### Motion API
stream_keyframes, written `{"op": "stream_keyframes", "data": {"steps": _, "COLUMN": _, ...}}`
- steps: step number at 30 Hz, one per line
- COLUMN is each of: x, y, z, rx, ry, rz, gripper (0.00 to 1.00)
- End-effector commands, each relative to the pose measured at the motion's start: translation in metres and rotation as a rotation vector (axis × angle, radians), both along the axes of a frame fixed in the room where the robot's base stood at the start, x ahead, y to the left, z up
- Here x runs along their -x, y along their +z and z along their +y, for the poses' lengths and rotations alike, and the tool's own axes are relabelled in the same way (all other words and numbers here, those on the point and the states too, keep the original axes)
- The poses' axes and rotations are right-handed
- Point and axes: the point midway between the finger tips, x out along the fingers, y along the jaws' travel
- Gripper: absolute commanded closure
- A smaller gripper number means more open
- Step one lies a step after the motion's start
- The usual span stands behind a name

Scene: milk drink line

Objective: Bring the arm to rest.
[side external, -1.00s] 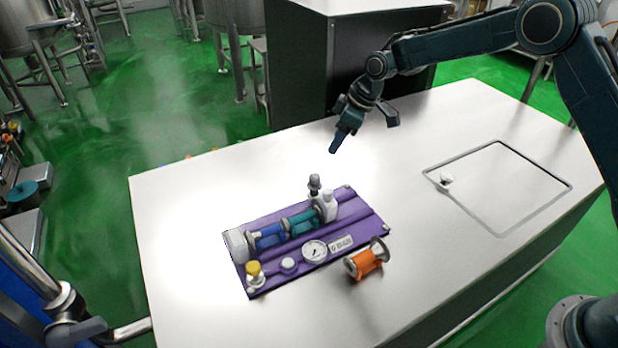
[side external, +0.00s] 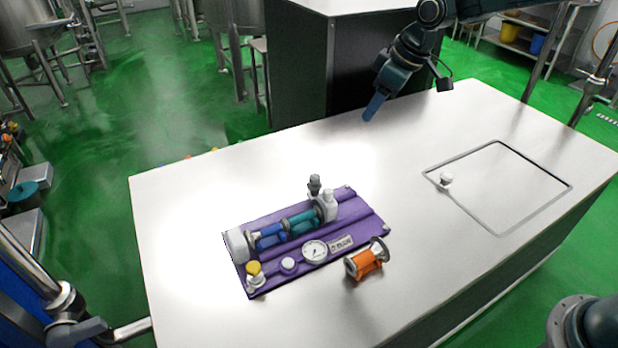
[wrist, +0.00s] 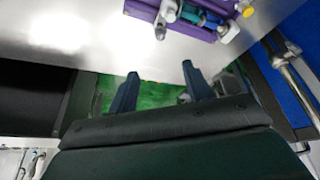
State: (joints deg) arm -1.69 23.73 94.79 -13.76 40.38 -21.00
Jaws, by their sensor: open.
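My gripper (side external: 375,106) is raised above the far edge of the white table, clear of everything on it. In the wrist view its two blue fingers (wrist: 158,88) stand apart with nothing between them. The purple board (side external: 310,262) with blue and teal pipe pieces, a gauge and a yellow-topped valve lies on the table, well below and left of my gripper. Part of the board also shows at the top of the wrist view (wrist: 150,10). An orange spool-shaped piece (side external: 366,262) lies at the board's right front edge.
The white table top (side external: 420,190) is mostly bare. A dark cabinet with a white top (side external: 375,70) stands behind the table, close to my gripper.

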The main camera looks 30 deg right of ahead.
Motion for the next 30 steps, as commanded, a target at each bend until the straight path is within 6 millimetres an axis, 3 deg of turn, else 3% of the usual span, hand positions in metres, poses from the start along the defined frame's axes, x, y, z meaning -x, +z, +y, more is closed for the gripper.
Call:
{"op": "stream_keyframes", "data": {"steps": 6, "x": 0.047, "y": 0.041, "z": -0.012, "rx": 0.002, "ry": -0.081, "rz": -0.014, "gripper": 0.5}}
{"op": "stream_keyframes", "data": {"steps": 15, "x": 0.118, "y": 0.077, "z": -0.026, "rx": 0.0, "ry": -0.193, "rz": -0.028, "gripper": 0.5}}
{"op": "stream_keyframes", "data": {"steps": 23, "x": 0.181, "y": 0.094, "z": -0.038, "rx": -0.007, "ry": -0.293, "rz": -0.044, "gripper": 0.5}}
{"op": "stream_keyframes", "data": {"steps": 30, "x": 0.24, "y": 0.097, "z": -0.048, "rx": -0.018, "ry": -0.386, "rz": -0.058, "gripper": 0.5}}
